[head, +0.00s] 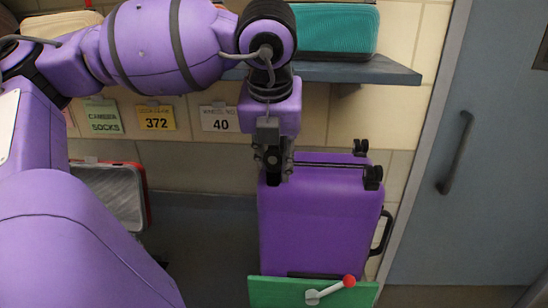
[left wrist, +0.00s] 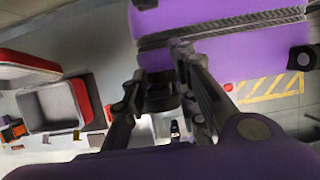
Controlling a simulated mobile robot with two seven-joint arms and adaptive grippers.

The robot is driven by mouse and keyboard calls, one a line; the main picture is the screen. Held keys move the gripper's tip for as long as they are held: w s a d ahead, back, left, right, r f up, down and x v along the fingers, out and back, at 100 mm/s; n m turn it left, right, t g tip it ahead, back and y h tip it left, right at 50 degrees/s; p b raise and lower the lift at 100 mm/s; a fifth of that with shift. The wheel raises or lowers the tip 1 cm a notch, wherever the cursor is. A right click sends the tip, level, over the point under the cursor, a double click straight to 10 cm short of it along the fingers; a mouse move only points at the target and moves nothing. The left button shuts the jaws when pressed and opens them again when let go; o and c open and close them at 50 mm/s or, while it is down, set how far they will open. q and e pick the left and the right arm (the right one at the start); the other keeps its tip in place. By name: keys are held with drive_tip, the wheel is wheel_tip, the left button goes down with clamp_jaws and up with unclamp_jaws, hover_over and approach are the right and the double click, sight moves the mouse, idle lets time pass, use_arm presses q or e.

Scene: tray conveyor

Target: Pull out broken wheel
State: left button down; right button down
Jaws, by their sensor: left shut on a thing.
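A purple suitcase (head: 318,225) stands with its wheeled side up, with two black wheels, one at the far right (head: 360,147) and one at the right edge (head: 373,177). It also fills the upper right of the left wrist view (left wrist: 235,45). My left gripper (head: 273,172) points down at the suitcase's upper left corner. It is shut on a dark piece, seemingly the broken wheel (left wrist: 160,92), seen between the fingers in the left wrist view. The fingers partly hide it, and I cannot tell whether it is still attached. My right gripper is not in view.
A green panel (head: 268,291) with a red-knobbed lever (head: 330,289) stands in front of the suitcase. A shelf (head: 350,70) with a teal case (head: 338,30) hangs behind. A grey, red-edged case (head: 112,195) stands at left, and a grey door (head: 490,150) is at right.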

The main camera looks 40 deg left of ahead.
use_arm(q)
drive_tip(key=shift+r, duration=0.15)
drive_tip(key=shift+r, duration=1.2)
drive_tip(key=shift+r+b, duration=0.2)
drive_tip(key=shift+b, duration=0.1)
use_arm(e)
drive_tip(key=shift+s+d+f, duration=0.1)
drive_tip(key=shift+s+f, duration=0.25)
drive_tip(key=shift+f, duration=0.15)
use_arm(q)
drive_tip(key=shift+r, duration=0.25)
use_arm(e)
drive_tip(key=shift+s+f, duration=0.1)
use_arm(q)
drive_tip(key=shift+r, duration=0.75)
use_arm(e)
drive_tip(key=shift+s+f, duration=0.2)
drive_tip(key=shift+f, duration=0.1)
use_arm(q)
drive_tip(key=shift+r+b, duration=0.2)
drive_tip(key=shift+b, duration=0.1)
drive_tip(key=shift+r, duration=0.75)
drive_tip(key=shift+r+b, duration=0.3)
drive_tip(key=shift+r, duration=0.95)
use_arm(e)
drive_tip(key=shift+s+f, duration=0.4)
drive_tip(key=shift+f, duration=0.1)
